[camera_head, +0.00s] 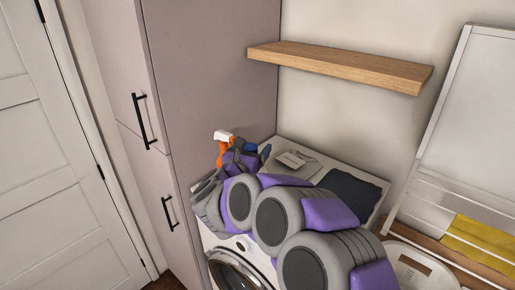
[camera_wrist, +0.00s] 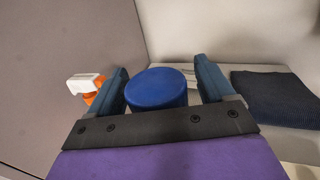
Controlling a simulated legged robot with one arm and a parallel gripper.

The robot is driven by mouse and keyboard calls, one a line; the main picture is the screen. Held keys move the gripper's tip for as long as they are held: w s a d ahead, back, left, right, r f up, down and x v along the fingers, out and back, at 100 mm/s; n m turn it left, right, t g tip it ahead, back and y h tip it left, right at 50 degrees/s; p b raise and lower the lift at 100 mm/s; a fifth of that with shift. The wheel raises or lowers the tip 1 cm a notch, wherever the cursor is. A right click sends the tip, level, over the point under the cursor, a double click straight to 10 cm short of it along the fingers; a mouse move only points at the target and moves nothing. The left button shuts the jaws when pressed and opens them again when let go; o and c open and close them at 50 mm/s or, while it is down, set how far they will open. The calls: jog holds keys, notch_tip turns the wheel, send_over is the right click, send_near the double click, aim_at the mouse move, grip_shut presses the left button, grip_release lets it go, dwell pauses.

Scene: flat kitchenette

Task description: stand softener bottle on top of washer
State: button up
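The washer (camera_head: 312,158) is white, with a round door in its front; my arm hides much of it in the head view. A round blue object, seemingly the softener bottle's cap (camera_wrist: 157,87), stands between my gripper's fingers in the wrist view. Its lower part is hidden by my gripper. A little blue also shows past my gripper in the head view. My gripper (camera_wrist: 165,85) is open over the washer's back left area, one finger on each side of the blue object. The left finger is close to it, and a gap shows at the right finger.
An orange and white spray bottle (camera_head: 223,138) stands just left of my gripper. A dark folded cloth (camera_head: 350,188) and a small pale object (camera_head: 291,159) lie on the washer. A tall cabinet (camera_head: 212,80) stands at the left, and a wooden shelf (camera_head: 340,66) hangs above.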

jog(key=shift+s+a, duration=0.7)
jog(key=shift+s, duration=0.15)
jog(key=s+a+r+n+g+y+b, duration=0.15)
jog(key=s+a+n+y, duration=0.25)
jog(key=s+n+y, duration=0.5)
jog(key=s+a+r+n+g+y, duration=0.25)
jog(key=s+n+y, duration=0.2)
jog(key=n, duration=0.75)
jog(key=s+d+f+n+g+h, duration=0.2)
jog(key=s+d+f+n+g, duration=0.3)
jog(key=s+d, duration=0.4)
jog(key=s+d+f+n+g+h, duration=0.3)
jog(key=s+d+n, duration=0.4)
jog(key=s, duration=0.7)
jog(key=s+d+f+n+g+h, duration=0.2)
jog(key=s+d+f+n+g, duration=0.4)
jog(key=s+d, duration=0.5)
jog(key=shift+s+d+f+n+g+h, duration=0.3)
jog(key=shift+s+f+n+h, duration=0.1)
jog(key=shift+s+f, duration=0.35)
